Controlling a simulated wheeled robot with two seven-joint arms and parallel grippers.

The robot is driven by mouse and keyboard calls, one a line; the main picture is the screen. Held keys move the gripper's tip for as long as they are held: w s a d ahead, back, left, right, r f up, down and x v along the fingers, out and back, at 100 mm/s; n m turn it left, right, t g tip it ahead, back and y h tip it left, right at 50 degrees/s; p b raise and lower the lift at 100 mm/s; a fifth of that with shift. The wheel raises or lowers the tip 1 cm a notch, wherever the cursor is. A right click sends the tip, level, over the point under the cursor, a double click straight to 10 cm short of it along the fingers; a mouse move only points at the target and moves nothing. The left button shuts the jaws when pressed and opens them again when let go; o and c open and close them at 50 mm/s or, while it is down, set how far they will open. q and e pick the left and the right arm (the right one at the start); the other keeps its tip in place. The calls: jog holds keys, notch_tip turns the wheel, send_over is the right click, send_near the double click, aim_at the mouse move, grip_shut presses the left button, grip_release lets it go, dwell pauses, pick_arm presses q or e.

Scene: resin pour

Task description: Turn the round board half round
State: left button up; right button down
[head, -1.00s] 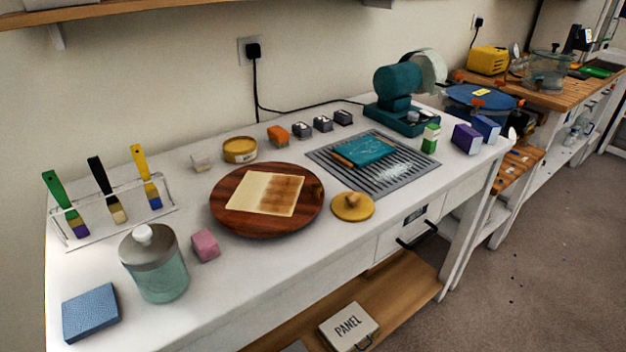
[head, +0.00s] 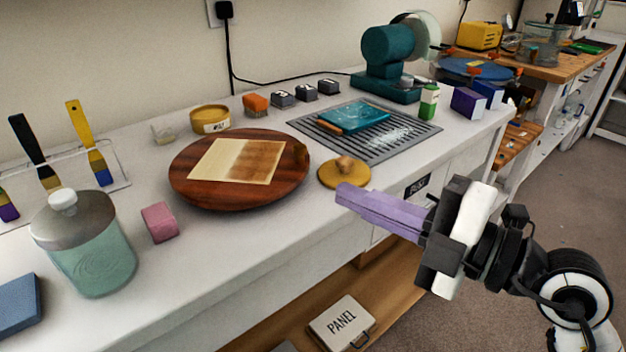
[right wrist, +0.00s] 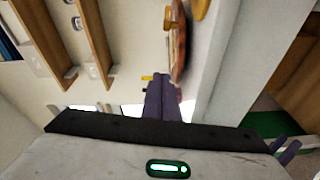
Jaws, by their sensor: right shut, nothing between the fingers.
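The round board (head: 196,189) is dark wood and lies on the white bench. My right gripper (head: 343,193) has purple fingers, shut and empty, in front of the bench's front edge. Its fingertips show just below the yellow lid, to the right of the board and apart from it. In the right wrist view the purple fingers (right wrist: 162,90) are together, and the board's edge (right wrist: 179,45) shows beyond them. My left gripper is not in view.
A yellow round lid with a knob (head: 344,173) lies between the board and my right gripper. A pink block (head: 159,222) and a glass jar (head: 92,255) stand front left. A yellow tin (head: 210,119) and an orange brush (head: 255,103) stand behind the board. A grey grate (head: 385,146) lies right.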

jog(key=shift+h, duration=0.8)
jog(key=x, duration=0.3)
jog(key=w+d+x, duration=0.1)
jog(key=x, duration=0.3)
jog(key=b+x, duration=0.1)
jog(key=x, duration=0.2)
jog(key=shift+w+d+f, duration=0.1)
jog(key=shift+w+d, duration=0.1)
jog(key=shift+w, duration=0.2)
jog(key=shift+w+d+f, duration=0.15)
jog(key=shift+w, duration=1.65)
jog(key=shift+f, duration=0.1)
